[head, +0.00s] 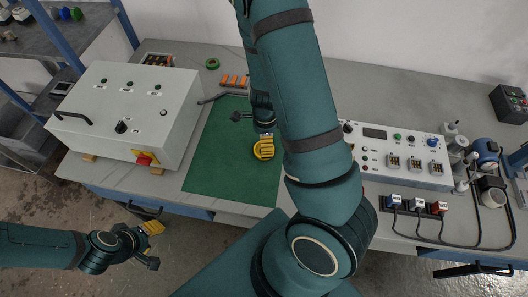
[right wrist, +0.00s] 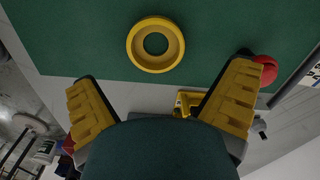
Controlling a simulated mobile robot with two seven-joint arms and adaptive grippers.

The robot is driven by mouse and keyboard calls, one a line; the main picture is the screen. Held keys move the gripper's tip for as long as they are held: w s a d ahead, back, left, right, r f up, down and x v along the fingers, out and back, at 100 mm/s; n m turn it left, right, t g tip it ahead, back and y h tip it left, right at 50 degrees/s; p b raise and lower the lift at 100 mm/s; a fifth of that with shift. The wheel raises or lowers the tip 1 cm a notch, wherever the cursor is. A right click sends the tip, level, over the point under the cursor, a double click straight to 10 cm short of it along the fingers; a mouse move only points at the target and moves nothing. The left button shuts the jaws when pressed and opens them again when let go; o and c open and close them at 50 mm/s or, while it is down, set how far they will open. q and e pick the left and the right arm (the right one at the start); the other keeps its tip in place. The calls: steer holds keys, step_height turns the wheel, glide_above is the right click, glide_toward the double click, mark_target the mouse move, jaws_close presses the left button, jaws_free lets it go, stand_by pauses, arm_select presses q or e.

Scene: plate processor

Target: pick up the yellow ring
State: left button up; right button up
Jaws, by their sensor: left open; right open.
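The yellow ring (head: 257,154) lies on the green mat (head: 212,165) in the head view, partly covered by my right gripper (head: 266,145). In the right wrist view the ring (right wrist: 155,64) lies flat on the mat, beyond the fingertips and roughly centred between them. My right gripper (right wrist: 161,76) is open and empty, with its yellow fingers spread wide and apart from the ring. My left gripper (head: 153,228) is off the table's front edge at the lower left, open, with nothing visible in it.
A white control box (head: 130,110) with a red knob stands left of the mat. A control panel (head: 400,155) stands to the right, with cables and small devices (head: 418,205) near it. A green ring (head: 212,63) and orange pieces (head: 235,81) lie behind the mat.

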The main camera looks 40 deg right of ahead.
steer(key=shift+s+a+f+b, duration=0.1)
steer(key=shift+f+b, duration=0.45)
steer(key=shift+f, duration=0.85)
steer(key=shift+s+f+b, duration=0.1)
steer(key=shift+f+b, duration=0.45)
steer(key=shift+f, duration=0.8)
steer(key=c, duration=1)
